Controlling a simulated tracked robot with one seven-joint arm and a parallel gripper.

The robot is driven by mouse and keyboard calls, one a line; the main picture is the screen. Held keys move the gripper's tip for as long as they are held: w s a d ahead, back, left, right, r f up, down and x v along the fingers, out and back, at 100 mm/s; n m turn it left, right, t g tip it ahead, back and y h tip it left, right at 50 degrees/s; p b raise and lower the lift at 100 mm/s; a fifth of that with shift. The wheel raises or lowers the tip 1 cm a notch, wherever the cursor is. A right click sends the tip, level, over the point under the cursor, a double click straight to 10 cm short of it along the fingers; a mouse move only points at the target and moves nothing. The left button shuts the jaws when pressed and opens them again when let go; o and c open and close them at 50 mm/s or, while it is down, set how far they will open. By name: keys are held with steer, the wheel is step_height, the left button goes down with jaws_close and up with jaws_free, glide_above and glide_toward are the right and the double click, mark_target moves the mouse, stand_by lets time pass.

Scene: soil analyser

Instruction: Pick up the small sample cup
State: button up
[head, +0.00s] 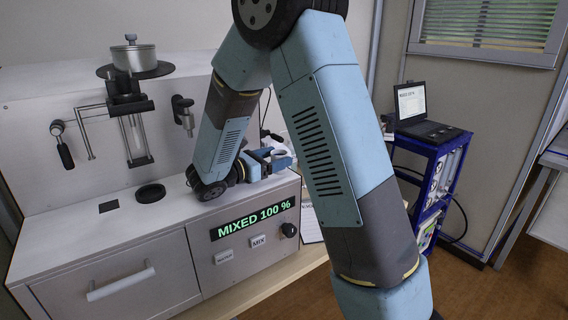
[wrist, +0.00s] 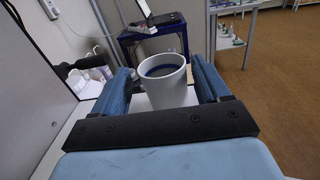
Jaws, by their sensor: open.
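The small sample cup (wrist: 163,92) is white, upright and open at the top, with a dark bluish band inside its rim in the wrist view. My gripper (wrist: 160,72) is open, with one blue finger on each side of the cup. A gap shows between the cup and each finger. In the head view my gripper (head: 268,160) is at the right end of the analyser's top, and a bit of the white cup shows by the fingers. The cup's base is hidden in the head view.
The white analyser (head: 80,257) has a drawer and a display reading MIXED 100 %. A metal pot (head: 133,55) sits on its upper left stand, with a dark round opening (head: 150,193) below. A blue cart with a laptop (head: 428,118) stands at the right.

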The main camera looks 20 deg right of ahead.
steer(key=shift+x, duration=0.85)
steer(key=c, duration=1)
steer(key=shift+r, duration=0.1)
